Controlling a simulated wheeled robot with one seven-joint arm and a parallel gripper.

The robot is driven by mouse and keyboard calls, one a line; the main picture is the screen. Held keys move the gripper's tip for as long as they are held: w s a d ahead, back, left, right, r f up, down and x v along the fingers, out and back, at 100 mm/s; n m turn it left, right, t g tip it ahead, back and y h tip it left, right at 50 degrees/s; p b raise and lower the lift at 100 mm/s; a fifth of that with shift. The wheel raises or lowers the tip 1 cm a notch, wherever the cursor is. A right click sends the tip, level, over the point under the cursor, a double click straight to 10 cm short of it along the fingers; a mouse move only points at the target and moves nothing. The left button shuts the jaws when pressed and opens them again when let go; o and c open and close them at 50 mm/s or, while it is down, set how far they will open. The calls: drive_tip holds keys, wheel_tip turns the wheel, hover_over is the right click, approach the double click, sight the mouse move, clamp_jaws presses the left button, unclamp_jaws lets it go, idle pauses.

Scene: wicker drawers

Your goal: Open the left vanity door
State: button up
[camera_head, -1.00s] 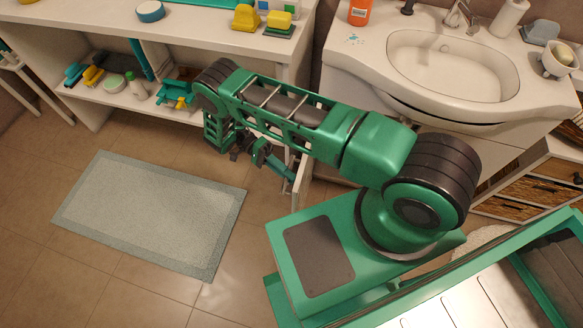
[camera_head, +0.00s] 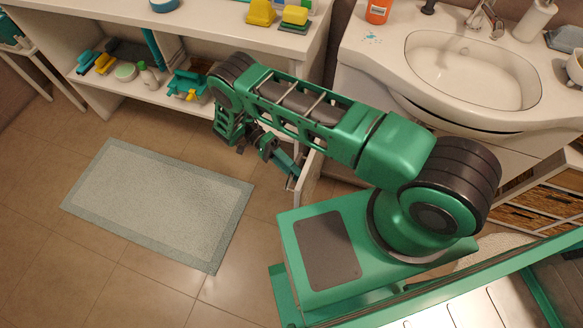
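The white vanity (camera_head: 352,95) stands under the sink at the upper right, mostly hidden behind my arm. Its left door (camera_head: 311,178) stands open, swung out from the cabinet; only its lower outer part shows below my arm. My gripper (camera_head: 290,172) is at the left side of this door, close to its free edge. The fingers are small and partly covered, so I cannot tell whether they touch the door or are closed on it. The door's handle and hinge side are hidden by my arm.
A white shelf unit (camera_head: 215,28) with cleaning items stands at the upper left. A pale mat (camera_head: 160,205) lies on the tiled floor. Wicker drawers (camera_head: 530,217) are at the right. An orange bottle (camera_head: 378,11) stands beside the sink basin (camera_head: 470,72). Floor around the mat is clear.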

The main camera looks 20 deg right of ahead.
drive_tip(key=v, duration=1)
drive_tip(key=shift+w+a, duration=0.2)
drive_tip(key=shift+w, duration=0.15)
drive_tip(key=shift+r, duration=0.15)
